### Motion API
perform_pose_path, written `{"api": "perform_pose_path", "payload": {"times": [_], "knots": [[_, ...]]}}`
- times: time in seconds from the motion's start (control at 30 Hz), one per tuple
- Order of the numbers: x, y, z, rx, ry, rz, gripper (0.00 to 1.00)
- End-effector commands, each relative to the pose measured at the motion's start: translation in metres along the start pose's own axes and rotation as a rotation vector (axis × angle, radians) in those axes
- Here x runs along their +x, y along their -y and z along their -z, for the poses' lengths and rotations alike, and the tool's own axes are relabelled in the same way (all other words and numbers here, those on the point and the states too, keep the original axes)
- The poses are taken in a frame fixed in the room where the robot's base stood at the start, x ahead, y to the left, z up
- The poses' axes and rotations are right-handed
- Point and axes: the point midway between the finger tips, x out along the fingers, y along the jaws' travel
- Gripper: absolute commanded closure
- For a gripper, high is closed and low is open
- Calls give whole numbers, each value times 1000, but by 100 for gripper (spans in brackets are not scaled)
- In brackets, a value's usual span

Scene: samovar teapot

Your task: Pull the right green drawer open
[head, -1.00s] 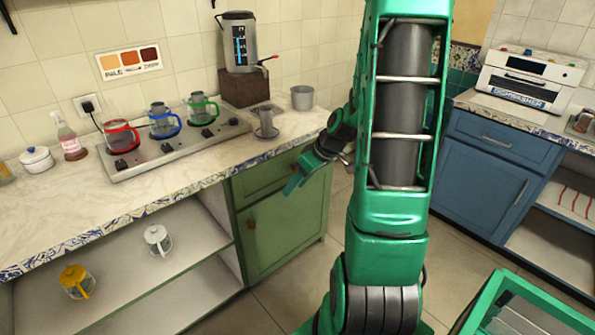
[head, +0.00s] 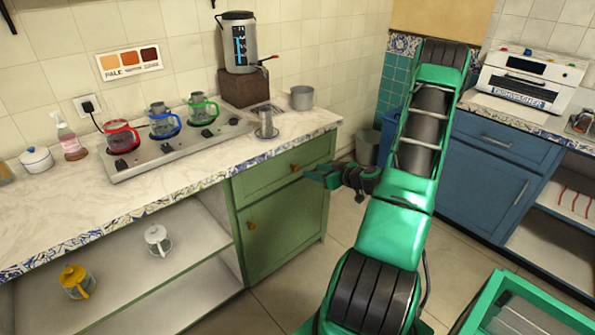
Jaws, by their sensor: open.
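The green drawer (head: 262,183) is at the top of the green cabinet, under the countertop, and looks closed. Its small orange-brown knob (head: 294,168) shows near the drawer's right part. My gripper (head: 312,174) is open and empty, pointing left. In the picture its fingers lie just right of and slightly below the knob, overlapping the drawer's right end. I see a gap between fingers and knob but cannot tell the depth between them. Only one green drawer is in view.
A green cabinet door (head: 285,235) with its own knob is below the drawer. A blue cabinet (head: 482,185) stands at right. Floor between is free.

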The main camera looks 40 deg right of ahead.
Motion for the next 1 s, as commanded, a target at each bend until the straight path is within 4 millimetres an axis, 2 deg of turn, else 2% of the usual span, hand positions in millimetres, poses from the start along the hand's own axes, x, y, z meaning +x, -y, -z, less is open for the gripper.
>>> {"api": "perform_pose_path", "payload": {"times": [0.4,0.6,0.77,1.0], "knots": [[68,2,0,-3,2,5,56],[93,2,0,-1,1,4,56],[101,1,0,-2,2,3,56],[102,1,0,-1,2,3,56]]}}
